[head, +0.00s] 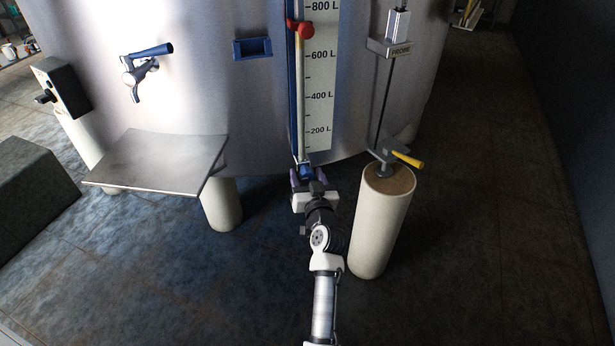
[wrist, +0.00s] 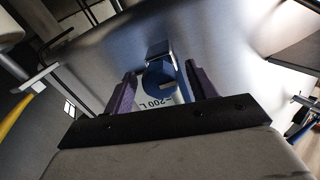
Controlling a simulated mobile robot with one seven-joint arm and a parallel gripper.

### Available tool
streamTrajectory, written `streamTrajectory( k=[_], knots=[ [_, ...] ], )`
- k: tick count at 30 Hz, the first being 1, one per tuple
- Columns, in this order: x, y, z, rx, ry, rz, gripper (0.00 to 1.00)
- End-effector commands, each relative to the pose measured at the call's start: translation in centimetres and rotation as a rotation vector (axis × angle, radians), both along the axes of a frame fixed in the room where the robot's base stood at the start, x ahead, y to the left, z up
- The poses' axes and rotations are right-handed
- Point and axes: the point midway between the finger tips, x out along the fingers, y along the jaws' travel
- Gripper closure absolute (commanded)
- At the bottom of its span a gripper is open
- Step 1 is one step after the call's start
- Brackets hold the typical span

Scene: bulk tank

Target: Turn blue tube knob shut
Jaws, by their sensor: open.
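The blue tube knob (wrist: 158,80) sits at the foot of the sight tube on the tank. In the wrist view it is a round blue knob between the two purple fingers of my gripper (wrist: 152,84), with space on both sides. In the head view the knob (head: 305,169) is small and partly hidden by my gripper (head: 308,177), which reaches it from the front. My gripper is open. The sight tube (head: 300,100) runs upright beside the litre scale (head: 320,90). A red piece (head: 304,29) is on the tube near its top.
A cream post (head: 375,225) stands close to the right of my arm, below a yellow-handled valve (head: 407,159). A metal shelf (head: 160,162) juts out at the left, below a blue-handled tap (head: 148,62). A tank leg (head: 222,203) stands left of my arm.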

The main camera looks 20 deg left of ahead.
Motion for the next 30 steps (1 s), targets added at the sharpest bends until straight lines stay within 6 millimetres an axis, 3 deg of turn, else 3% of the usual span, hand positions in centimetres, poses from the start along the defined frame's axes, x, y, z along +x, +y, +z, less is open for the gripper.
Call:
streamTrajectory(
  k=[2, 12, 22, 30],
  knots=[
    [-0.01, -0.01, 0.01, 0.0, 0.0, 0.0, 0.46],
    [-0.01, -0.04, 0.02, 0.001, -0.001, 0.0, 0.87],
    [0.03, -0.14, 0.1, 0.048, 0.033, -0.003, 0.87],
    [0.06, -0.24, 0.23, 0.2, 0.14, -0.005, 0.87]
  ],
)
